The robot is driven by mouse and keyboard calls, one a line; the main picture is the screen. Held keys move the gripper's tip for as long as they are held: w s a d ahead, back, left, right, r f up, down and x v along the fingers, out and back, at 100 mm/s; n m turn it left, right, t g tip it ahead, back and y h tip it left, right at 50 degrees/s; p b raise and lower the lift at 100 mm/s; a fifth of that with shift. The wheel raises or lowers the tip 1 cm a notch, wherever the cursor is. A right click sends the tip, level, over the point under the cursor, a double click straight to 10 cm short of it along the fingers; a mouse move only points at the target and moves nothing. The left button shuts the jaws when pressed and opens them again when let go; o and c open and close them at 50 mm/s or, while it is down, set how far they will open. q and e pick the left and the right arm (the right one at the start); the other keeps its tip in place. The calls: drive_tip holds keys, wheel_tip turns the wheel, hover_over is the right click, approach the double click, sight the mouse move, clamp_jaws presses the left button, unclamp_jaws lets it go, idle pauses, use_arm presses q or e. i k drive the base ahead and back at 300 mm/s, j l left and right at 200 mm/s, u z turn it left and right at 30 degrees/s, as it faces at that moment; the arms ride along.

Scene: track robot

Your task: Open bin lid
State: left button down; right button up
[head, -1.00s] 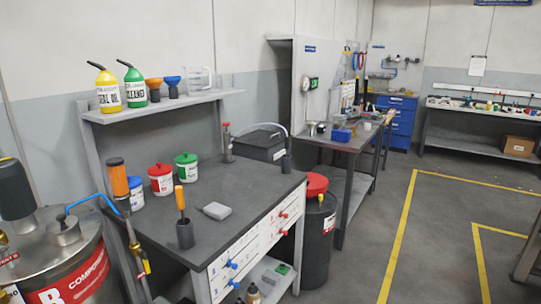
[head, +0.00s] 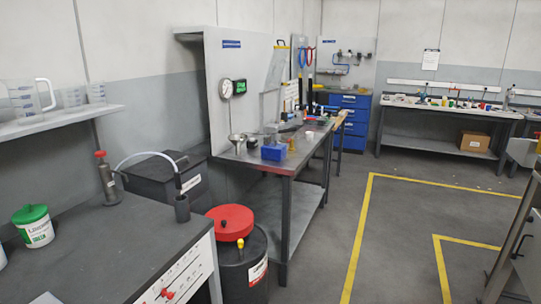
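A dark round bin (head: 236,278) with a white and red label stands on the floor at the right end of the near workbench. Its red lid (head: 232,214) is at the top, toward the back, with dark rim showing in front. A small yellow-topped piece (head: 240,243) shows at the front of the bin top. I cannot tell whether the lid is fully seated. Neither of my grippers is in view.
A second workbench (head: 288,170) stands just behind. Open floor with yellow lines (head: 357,240) lies to the right.

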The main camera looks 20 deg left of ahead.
sight(160, 168)
drive_tip(key=i+l, duration=0.1)
drive_tip(key=i, duration=1.3)
drive_tip(key=i+u, duration=0.25)
drive_tip(key=u, duration=0.15)
drive_tip(key=i+l+u, duration=0.15)
drive_tip(key=u, duration=0.2)
drive_tip(key=i+l+u, duration=0.2)
drive_tip(key=i+u, duration=0.2)
